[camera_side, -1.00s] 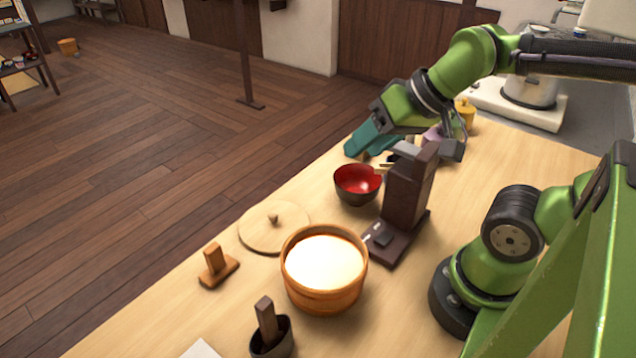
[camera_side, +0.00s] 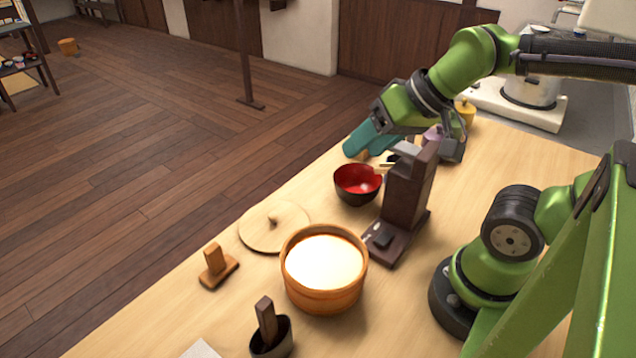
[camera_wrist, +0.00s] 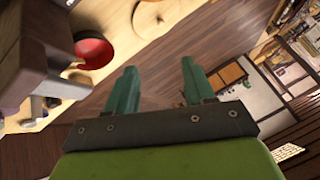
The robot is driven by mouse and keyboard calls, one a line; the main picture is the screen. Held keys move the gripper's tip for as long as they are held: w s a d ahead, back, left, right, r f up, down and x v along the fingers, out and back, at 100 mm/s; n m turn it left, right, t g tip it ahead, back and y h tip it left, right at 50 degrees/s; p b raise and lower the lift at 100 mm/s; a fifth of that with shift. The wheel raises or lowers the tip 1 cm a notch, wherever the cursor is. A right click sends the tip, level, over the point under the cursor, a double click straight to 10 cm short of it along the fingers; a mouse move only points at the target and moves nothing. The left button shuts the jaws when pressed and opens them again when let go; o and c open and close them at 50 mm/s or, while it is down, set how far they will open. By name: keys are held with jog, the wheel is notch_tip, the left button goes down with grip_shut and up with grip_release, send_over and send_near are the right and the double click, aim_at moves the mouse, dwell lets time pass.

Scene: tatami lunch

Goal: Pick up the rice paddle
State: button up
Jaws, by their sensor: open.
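A flat brown wooden handle (camera_side: 266,320) stands upright out of a small dark cup (camera_side: 284,344) at the bottom of the side view. It looks like the rice paddle, but its lower part is hidden in the cup. My gripper (camera_side: 368,140) is at the far end of the table, well away from that cup, above the surface near a red bowl. In the wrist view my gripper (camera_wrist: 159,85) has its two teal fingers apart with nothing between them. The paddle does not show clearly in the wrist view.
A wooden tub of rice (camera_side: 325,300) stands behind the cup. A tall dark wooden stand (camera_side: 405,195) and a red-lined bowl (camera_side: 357,196) lie between it and my gripper. A round lid (camera_side: 256,235) and a small wooden block stand (camera_side: 218,275) are along the left edge.

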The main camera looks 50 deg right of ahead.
jog(key=w+a+n+g+y, duration=0.1)
jog(key=w+a+n+g, duration=0.15)
jog(key=a, duration=0.55)
notch_tip(320, 180, up, 3)
jog(key=n+g+h, duration=0.2)
jog(key=g+h, duration=0.1)
jog(key=g, duration=0.2)
send_over(264, 303)
jog(key=w, duration=0.1)
jog(key=shift+m, duration=0.25)
notch_tip(264, 303, down, 11)
jog(key=shift+s+f, duration=0.1)
jog(key=shift+s, duration=0.05)
jog(key=shift+s+f, duration=0.15)
jog(key=shift+f, duration=1.3)
jog(key=shift+s+f, duration=0.15)
jog(key=shift+f, duration=1.25)
grip_shut()
